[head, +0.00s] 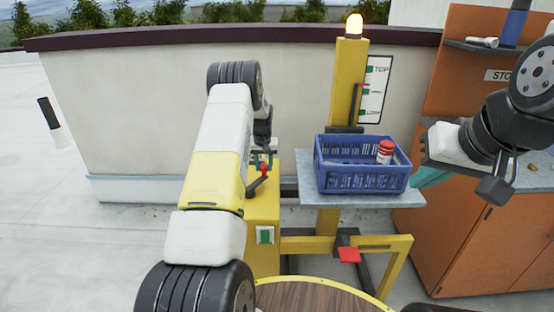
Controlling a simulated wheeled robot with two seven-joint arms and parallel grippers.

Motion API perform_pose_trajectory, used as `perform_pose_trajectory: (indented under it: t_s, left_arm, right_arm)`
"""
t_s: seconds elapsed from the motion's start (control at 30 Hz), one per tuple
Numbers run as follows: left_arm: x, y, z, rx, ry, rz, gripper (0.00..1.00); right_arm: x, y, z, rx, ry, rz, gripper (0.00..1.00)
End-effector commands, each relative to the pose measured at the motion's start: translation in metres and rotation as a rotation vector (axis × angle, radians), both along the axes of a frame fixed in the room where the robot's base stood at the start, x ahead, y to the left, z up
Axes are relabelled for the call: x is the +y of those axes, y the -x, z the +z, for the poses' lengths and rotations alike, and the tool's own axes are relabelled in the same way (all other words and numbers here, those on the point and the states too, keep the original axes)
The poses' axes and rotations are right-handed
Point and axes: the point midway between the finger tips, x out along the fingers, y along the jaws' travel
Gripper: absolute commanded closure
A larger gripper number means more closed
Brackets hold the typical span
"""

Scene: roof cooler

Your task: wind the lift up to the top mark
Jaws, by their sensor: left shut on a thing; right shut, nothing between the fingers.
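The yellow lift mast (348,80) stands at centre right, with a white mark board (375,88) showing several green marks, the upper one labelled TOP. The lift's grey platform (410,199) carries a blue crate (362,179) and sits below the board. The crank with its red knob (264,169) is on the yellow winch housing (262,215). My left gripper (264,152) is shut at the crank knob, its fingertips partly hidden by my arm. My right gripper (424,160) is shut and empty, just right of the crate.
A red-topped can (385,152) stands in the crate. A red pedal (349,254) is low on the lift frame. An orange cabinet (465,220) with a worktop is at right. A parapet wall (150,110) runs behind.

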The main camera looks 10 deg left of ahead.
Motion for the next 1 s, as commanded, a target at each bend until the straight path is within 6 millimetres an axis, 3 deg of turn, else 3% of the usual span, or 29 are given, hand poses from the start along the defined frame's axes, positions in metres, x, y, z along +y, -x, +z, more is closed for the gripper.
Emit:
perform_pose_trajectory:
  t_s: [0.57,1.0]
  left_arm:
    - [0.023,-0.010,0.004,-0.016,-0.006,0.003,1.00]
    - [0.028,-0.010,0.004,-0.017,-0.008,0.003,1.00]
  right_arm:
    - [0.000,0.000,0.000,0.000,0.000,0.000,1.00]
    - [0.000,0.000,0.000,0.000,0.000,0.000,1.00]
